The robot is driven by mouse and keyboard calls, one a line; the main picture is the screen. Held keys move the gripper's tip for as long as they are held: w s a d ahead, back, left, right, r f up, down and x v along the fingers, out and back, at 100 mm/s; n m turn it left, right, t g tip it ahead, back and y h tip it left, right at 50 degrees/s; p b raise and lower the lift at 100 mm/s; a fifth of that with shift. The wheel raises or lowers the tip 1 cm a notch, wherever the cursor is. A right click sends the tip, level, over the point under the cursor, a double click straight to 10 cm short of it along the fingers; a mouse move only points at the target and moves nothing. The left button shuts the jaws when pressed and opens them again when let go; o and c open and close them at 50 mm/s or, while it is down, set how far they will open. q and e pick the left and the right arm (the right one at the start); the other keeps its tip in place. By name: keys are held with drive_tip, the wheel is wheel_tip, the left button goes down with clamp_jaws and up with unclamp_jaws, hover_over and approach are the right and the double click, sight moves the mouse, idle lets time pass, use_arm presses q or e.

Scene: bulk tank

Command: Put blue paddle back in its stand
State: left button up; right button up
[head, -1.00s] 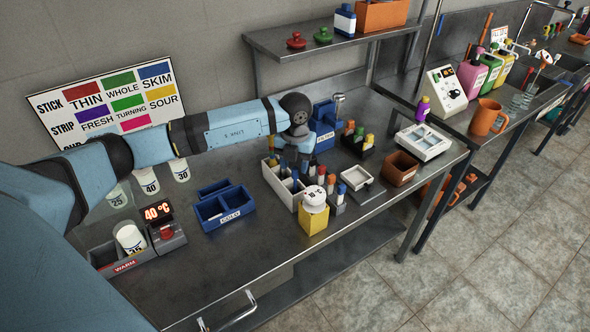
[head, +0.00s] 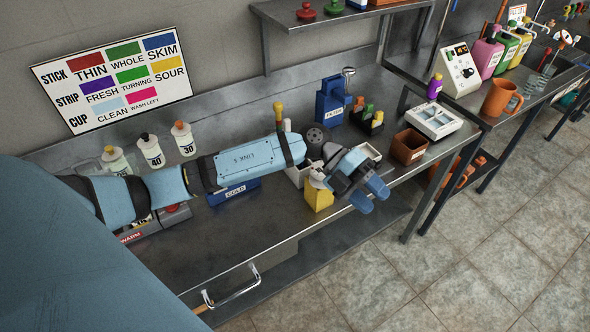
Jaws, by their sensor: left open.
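My left gripper (head: 369,196) is open and empty, above the front edge of the near bench, with its fingers pointing down and right. It and the arm cover much of the white rack (head: 294,172) and the small stand area in the middle of the bench. I cannot make out a blue paddle for sure; blue-topped sticks in that area are hidden now. A black stand (head: 367,120) holding sticks with coloured tops is uncovered behind the gripper. My right gripper is not in view.
A yellow block (head: 318,197) stands close left of the gripper. A brown box (head: 409,147), white tray (head: 434,121) and blue filter box (head: 329,103) stand behind it. A blue cold tray (head: 233,191) is partly under the arm. The front bench surface (head: 235,240) is clear.

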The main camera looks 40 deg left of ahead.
use_arm(q)
drive_tip(key=s+d+n+t+h, duration=0.2)
drive_tip(key=d+n+t+h, duration=0.2)
drive_tip(key=n+t+h, duration=0.15)
drive_tip(key=s+a+f+n+t+y, duration=0.2)
drive_tip(key=a+f+n+t+y, duration=0.3)
drive_tip(key=n, duration=0.5)
drive_tip(key=s+a+f+n+t+y, duration=0.25)
drive_tip(key=f+n+t+y, duration=0.45)
drive_tip(key=n, duration=0.4)
drive_tip(key=s+a+f+n+g+y, duration=0.2)
drive_tip(key=s+f+n+g+y, duration=0.2)
drive_tip(key=s+f, duration=0.7)
drive_tip(key=shift+s+a+n+g, duration=0.25)
drive_tip(key=shift+n+g, duration=0.1)
drive_tip(key=shift+g, duration=0.3)
drive_tip(key=r+p, duration=0.2)
drive_tip(key=p, duration=0.1)
drive_tip(key=r+p, duration=0.2)
drive_tip(key=r, duration=0.1)
drive_tip(key=shift+a+r+p, duration=0.2)
drive_tip(key=shift+r+p, duration=0.05)
drive_tip(key=shift+p, duration=0.15)
